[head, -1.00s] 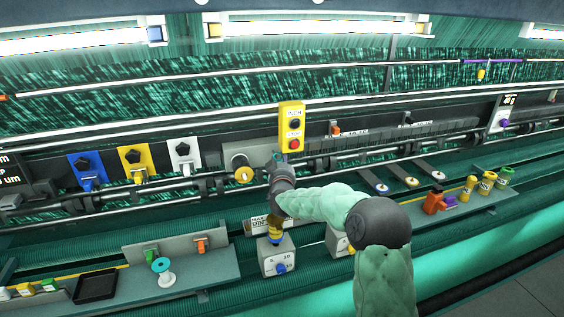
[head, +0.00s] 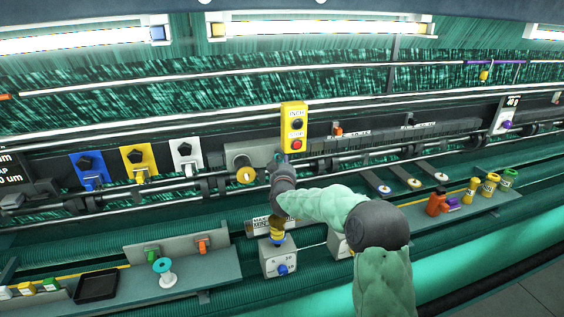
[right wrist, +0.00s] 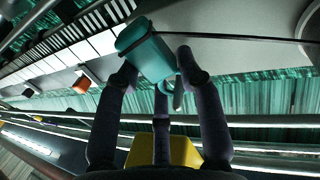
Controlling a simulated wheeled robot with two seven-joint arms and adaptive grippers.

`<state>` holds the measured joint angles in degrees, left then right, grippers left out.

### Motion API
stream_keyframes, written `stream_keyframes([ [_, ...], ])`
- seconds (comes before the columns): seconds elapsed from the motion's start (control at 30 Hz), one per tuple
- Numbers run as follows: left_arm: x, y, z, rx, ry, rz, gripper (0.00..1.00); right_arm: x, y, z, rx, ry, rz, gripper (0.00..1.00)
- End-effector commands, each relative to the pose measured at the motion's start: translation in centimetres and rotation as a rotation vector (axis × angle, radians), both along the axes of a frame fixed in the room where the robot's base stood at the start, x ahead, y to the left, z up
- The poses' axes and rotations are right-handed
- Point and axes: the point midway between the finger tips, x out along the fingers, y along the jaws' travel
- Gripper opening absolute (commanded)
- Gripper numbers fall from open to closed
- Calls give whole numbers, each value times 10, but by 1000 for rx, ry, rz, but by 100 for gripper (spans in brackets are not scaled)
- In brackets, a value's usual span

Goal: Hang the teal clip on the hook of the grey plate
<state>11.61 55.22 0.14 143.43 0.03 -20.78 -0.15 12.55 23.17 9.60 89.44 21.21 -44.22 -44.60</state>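The teal clip (right wrist: 148,50) sits between the fingers of my right gripper (right wrist: 158,70) in the right wrist view, and the fingers press on its sides. In the head view my right gripper (head: 282,167) is just below the yellow push-button box and right of a grey plate (head: 240,152) with a round yellow part. The clip is mostly hidden there by the gripper. I cannot make out a hook on this plate, nor whether the clip touches anything. My left gripper is not in view.
The yellow button box (head: 293,127) stands close behind my right gripper. Blue (head: 88,170), yellow (head: 138,161) and white (head: 186,156) plates with dark knobs are to the left. Long rods (head: 130,190) run across below them. A shelf (head: 220,268) holds a black tray and a teal spool.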

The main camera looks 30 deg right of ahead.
Motion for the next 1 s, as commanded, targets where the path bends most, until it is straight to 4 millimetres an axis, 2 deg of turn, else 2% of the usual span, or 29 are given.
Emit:
stream_keyframes([
  [0.03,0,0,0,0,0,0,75,0,0,0,0,0,0,56],
  [0.07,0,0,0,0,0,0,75,0,0,0,0,0,0,64],
  [0.4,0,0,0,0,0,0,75,0,0,0,0,0,0,64],
  [0.57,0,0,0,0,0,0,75,-8,5,1,0,0,0,64],
  [1.0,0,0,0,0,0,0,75,-73,41,0,0,0,2,64],
])
